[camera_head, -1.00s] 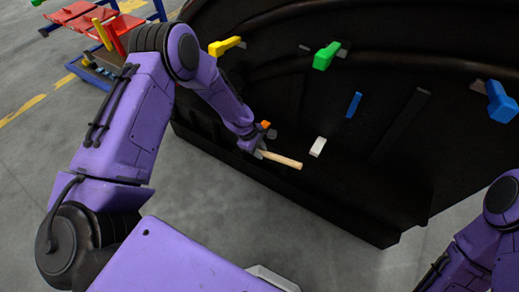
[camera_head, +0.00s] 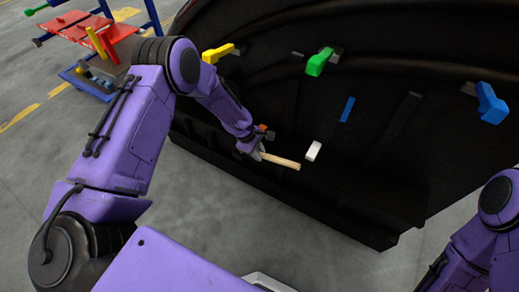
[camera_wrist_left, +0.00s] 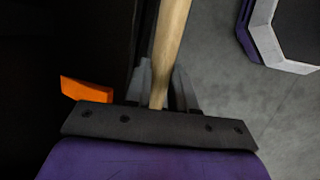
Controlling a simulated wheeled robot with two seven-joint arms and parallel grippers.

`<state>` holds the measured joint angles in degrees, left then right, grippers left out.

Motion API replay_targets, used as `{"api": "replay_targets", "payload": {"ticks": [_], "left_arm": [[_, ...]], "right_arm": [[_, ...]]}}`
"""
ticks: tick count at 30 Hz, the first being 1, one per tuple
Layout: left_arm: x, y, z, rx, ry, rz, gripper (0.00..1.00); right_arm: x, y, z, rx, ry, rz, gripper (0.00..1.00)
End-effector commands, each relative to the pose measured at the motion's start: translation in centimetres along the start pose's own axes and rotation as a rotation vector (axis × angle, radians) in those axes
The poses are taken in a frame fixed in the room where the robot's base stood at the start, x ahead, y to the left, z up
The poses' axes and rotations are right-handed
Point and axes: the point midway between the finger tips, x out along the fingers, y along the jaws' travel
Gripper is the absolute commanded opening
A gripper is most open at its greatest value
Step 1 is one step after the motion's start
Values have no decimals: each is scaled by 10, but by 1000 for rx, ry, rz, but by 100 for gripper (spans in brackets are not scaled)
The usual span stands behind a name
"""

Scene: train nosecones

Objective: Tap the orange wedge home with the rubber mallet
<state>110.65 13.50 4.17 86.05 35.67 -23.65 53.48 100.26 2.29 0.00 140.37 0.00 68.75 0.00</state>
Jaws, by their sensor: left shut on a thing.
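My left gripper (camera_head: 256,153) is shut on the pale wooden handle of the mallet (camera_head: 282,161), in front of the black nosecone. The handle's free end points right and slightly down in the head view. In the left wrist view the handle (camera_wrist_left: 168,50) runs up between the two fingers (camera_wrist_left: 160,90). The mallet's head cannot be made out clearly. The orange wedge (camera_head: 263,127) shows as a small patch just above the gripper, partly hidden by my arm. In the wrist view the wedge (camera_wrist_left: 85,90) is left of the fingers. I cannot tell whether mallet and wedge touch. My right gripper is out of view.
The black nosecone (camera_head: 290,195) carries a yellow clamp-like piece (camera_head: 218,53), a green one (camera_head: 320,61), a blue one (camera_head: 490,103), a small blue strip (camera_head: 347,109) and a white block (camera_head: 313,151). A cart (camera_head: 85,75) stands far left. Grey floor is clear in front.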

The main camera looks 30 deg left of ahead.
Motion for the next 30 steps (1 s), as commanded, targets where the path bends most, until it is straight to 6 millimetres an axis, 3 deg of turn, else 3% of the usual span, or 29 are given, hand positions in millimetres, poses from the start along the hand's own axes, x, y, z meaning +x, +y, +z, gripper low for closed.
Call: {"api": "replay_targets", "payload": {"ticks": [15,24,30], "left_arm": [[0,-1,1,1,0,2,0],[7,25,1,2,0,2,0],[5,27,1,1,-1,1,0]], "right_arm": [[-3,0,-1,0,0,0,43],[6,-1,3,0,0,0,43],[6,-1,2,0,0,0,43]]}}
